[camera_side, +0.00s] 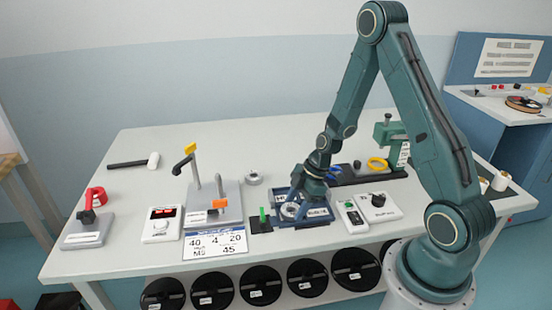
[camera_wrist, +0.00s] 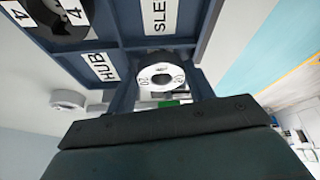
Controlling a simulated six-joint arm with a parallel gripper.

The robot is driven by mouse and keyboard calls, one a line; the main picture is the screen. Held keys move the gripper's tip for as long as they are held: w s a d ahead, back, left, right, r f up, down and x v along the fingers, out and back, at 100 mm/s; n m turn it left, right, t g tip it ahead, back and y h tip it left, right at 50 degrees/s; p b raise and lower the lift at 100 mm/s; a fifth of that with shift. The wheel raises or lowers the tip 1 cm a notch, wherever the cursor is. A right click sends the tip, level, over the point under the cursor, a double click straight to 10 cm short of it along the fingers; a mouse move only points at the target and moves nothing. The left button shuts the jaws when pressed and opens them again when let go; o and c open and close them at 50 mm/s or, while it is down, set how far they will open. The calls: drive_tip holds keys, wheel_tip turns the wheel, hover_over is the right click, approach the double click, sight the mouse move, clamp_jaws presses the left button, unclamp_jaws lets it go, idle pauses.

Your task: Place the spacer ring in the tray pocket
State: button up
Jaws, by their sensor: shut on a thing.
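A white ring with a dark centre hole, marked 20, which I take for the spacer ring (camera_wrist: 160,76), sits between the fingers of my gripper (camera_wrist: 160,84) in the wrist view. My gripper is shut on it. In the side view my gripper (camera_side: 298,203) is low over the blue tray (camera_side: 312,222), and a pale round piece (camera_side: 290,210) shows at its tips. The tray (camera_wrist: 130,42) has pockets with HUB and SLEEVE labels in the wrist view. A dark round part marked 4 (camera_wrist: 58,18) lies in one pocket. I cannot tell whether the ring touches the tray floor.
Another pale ring (camera_side: 253,178) stands on the table behind and left of the tray. A grey fixture (camera_side: 214,205) stands further left.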

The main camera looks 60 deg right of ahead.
drive_tip(key=shift+s+f, duration=0.35)
drive_tip(key=shift+f, duration=0.4)
drive_tip(key=o, duration=0.9)
drive_tip(key=shift+o, duration=0.2)
drive_tip(key=shift+r, duration=0.15)
drive_tip(key=shift+o, duration=0.2)
drive_tip(key=shift+d+r, duration=0.1)
drive_tip(key=shift+r, duration=0.6)
drive_tip(key=shift+o, duration=0.2)
drive_tip(key=v, duration=1.1)
drive_tip(key=shift+w+r, duration=0.25)
drive_tip(key=shift+r, duration=0.15)
